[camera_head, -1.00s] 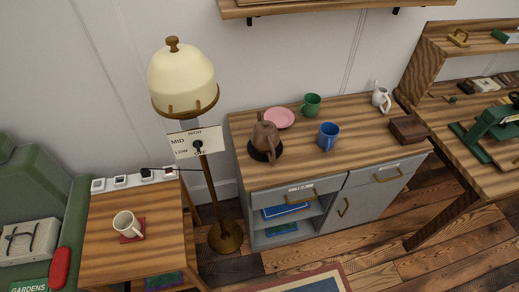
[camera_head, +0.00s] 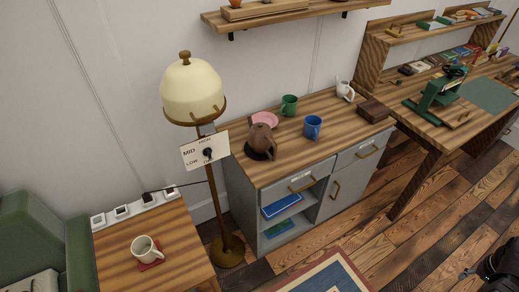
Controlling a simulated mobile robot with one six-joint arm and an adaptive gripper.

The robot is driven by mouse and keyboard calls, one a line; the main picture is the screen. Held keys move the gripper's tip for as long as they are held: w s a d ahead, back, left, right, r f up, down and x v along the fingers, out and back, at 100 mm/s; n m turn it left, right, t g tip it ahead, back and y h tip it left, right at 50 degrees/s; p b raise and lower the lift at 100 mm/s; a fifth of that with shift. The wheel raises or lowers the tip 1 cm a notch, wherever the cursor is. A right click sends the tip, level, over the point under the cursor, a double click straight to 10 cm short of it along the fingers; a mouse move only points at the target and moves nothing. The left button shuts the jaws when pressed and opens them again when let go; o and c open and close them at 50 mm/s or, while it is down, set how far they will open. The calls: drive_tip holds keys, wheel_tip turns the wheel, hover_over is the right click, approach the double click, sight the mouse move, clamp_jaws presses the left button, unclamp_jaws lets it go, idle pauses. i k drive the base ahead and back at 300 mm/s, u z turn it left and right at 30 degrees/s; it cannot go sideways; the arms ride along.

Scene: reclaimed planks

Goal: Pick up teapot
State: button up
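A brown teapot (camera_head: 263,136) stands upright on a dark round base on top of the grey cabinet (camera_head: 245,192), near the left end of its wooden top. My gripper (camera_head: 480,270) seems to be the dark mechanical part cut off at the lower right edge. It is far from the teapot, over the floor. Its fingers are too small and dark to tell open from shut, and I see nothing held in it.
A green mug (camera_head: 289,105), a white jug (camera_head: 345,90) and a wooden box (camera_head: 373,111) share the cabinet top. A tall lamp (camera_head: 193,92) with a sign stands left of the teapot. A side table (camera_head: 185,245) holds a mug. Floor is open in front, right of the rug (camera_head: 325,272).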

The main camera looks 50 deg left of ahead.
sight(261, 138)
drive_tip(key=z, duration=0.05)
drive_tip(key=k, duration=0.65)
drive_tip(key=u, duration=2.1)
drive_tip(key=i, duration=0.55)
drive_tip(key=z, duration=0.1)
